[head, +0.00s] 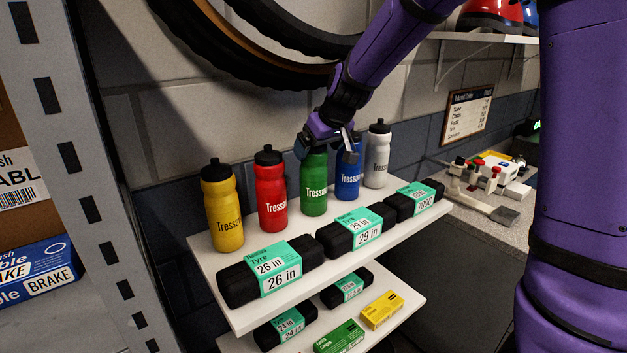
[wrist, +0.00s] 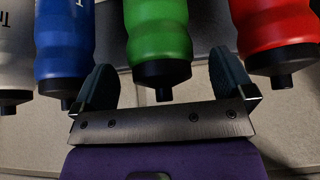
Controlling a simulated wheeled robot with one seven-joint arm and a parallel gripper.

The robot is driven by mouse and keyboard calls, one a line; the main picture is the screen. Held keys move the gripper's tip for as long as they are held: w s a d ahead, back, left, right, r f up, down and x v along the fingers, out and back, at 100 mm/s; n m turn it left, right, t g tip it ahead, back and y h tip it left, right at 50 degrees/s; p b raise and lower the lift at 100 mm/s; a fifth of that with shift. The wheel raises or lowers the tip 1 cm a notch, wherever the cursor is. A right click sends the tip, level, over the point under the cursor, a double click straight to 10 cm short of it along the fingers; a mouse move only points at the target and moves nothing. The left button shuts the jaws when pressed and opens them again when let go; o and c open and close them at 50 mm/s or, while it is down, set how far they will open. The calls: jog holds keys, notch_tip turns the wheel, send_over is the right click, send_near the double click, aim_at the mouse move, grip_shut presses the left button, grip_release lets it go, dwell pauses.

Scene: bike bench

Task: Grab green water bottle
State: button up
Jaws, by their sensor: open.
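The green water bottle (head: 314,184) stands upright in the middle of the bottle row on the upper white shelf. My gripper (head: 332,142) is at its top in the head view and hides its cap. In the wrist view the green bottle (wrist: 158,38) points its black cap down between the two spread fingers of my gripper (wrist: 162,88). The fingers are open and apart from the bottle's body. The left finger in the wrist view is close to the blue bottle (wrist: 64,40), and the right finger is close to the red bottle (wrist: 277,25).
A yellow bottle (head: 223,215) stands at the left of the row and a grey-white bottle (head: 377,160) at the right. Black tyre packs (head: 356,232) lie along the shelf's front. A bike tyre (head: 250,60) hangs on the wall above.

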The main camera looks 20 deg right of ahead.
jog(key=shift+x, duration=1.2)
jog(key=c, duration=1.2)
jog(key=shift+r, duration=0.8)
jog(key=shift+d, duration=0.1)
